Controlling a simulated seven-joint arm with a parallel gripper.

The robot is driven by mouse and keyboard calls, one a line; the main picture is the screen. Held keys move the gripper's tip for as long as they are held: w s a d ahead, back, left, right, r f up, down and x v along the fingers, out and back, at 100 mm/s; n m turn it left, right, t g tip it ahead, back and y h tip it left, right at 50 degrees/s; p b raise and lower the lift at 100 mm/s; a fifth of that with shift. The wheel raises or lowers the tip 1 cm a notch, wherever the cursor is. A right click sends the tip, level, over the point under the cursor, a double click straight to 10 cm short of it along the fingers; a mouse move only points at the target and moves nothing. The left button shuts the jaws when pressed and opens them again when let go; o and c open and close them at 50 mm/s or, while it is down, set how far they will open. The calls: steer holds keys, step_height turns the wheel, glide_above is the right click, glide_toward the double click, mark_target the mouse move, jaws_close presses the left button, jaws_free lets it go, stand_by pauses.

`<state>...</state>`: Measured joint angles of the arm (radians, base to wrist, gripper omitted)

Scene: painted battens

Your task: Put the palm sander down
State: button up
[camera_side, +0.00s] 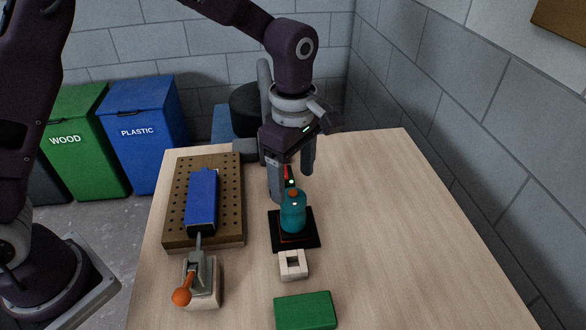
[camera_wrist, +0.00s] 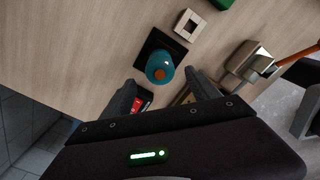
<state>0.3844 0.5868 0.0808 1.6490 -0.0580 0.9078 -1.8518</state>
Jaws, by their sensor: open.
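The palm sander (camera_side: 293,214) has a teal rounded body with an orange spot on top. It stands upright on a black square (camera_side: 312,241) on the table; I cannot tell whether that square is its own pad or a mat. In the wrist view the sander (camera_wrist: 158,60) shows from above, just beyond the fingertips. My gripper (camera_side: 292,186) is open, above and slightly behind the sander in the side view. Its fingers (camera_wrist: 160,78) are spread, and nothing is held between them. Contact with the sander is not visible.
A blue block (camera_side: 202,197) lies on a perforated board (camera_side: 233,205) to the left. A clamp with an orange handle (camera_side: 182,296) stands before it. A pale square ring (camera_side: 293,265) and a green block (camera_side: 305,311) lie nearer the front. The table's right side is clear.

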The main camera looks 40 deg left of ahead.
step_height(320, 180, up, 2)
steer(key=shift+r, duration=0.15)
steer(key=shift+a+r, duration=0.2)
steer(key=shift+r, duration=0.05)
steer(key=s+a+r+m+t, duration=0.2)
steer(key=s+a+r+m, duration=0.55)
steer(key=r, duration=0.25)
steer(key=s+a+m+t, duration=0.1)
steer(key=s+a+m, duration=0.1)
steer(key=s+m, duration=0.3)
steer(key=s+a+r+m+t, duration=0.1)
steer(key=s+m, duration=0.4)
steer(key=s, duration=0.6)
steer(key=a+t, duration=0.1)
steer(key=a, duration=0.1)
steer(key=shift+a+t, duration=0.3)
steer(key=shift+m, duration=0.25)
steer(key=shift+c, duration=0.2)
